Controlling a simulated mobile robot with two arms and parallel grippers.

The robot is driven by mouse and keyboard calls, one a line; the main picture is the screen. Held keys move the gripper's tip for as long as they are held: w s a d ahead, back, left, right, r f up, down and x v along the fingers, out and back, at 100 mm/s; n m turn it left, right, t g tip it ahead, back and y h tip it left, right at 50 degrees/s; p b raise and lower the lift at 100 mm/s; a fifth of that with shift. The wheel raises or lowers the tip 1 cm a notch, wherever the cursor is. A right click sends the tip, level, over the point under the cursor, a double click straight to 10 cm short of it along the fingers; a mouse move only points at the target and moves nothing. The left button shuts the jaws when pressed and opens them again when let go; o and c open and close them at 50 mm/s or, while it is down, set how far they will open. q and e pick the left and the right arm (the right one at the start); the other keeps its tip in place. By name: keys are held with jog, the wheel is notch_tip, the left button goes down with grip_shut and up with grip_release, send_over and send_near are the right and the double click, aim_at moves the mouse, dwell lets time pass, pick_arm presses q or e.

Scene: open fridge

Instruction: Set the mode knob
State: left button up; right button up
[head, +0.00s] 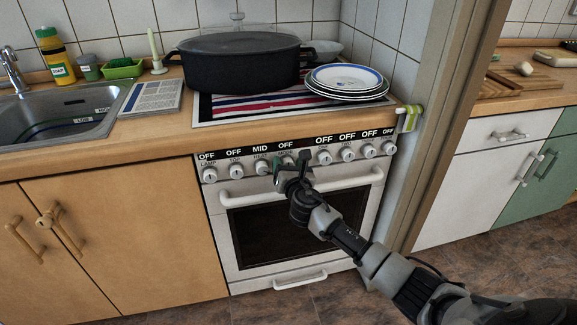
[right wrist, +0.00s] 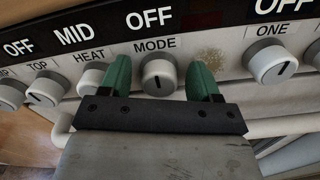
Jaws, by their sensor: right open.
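In the right wrist view my right gripper (right wrist: 160,82) is open, with one green fingertip on each side of the mode knob. I cannot tell whether the fingertips touch it. In the head view my right gripper (head: 290,176) is at the middle of the panel and hides most of the mode knob. My left gripper is out of view.
The heat knob (right wrist: 90,80) is close beside the left fingertip. Knob one (right wrist: 268,64) is farther right. The white oven door handle (head: 300,187) runs just below the knobs. A black pot (head: 240,70) and stacked plates (head: 347,80) stand on top.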

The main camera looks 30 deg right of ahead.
jog(key=c, duration=0.9)
jog(key=shift+c, duration=0.2)
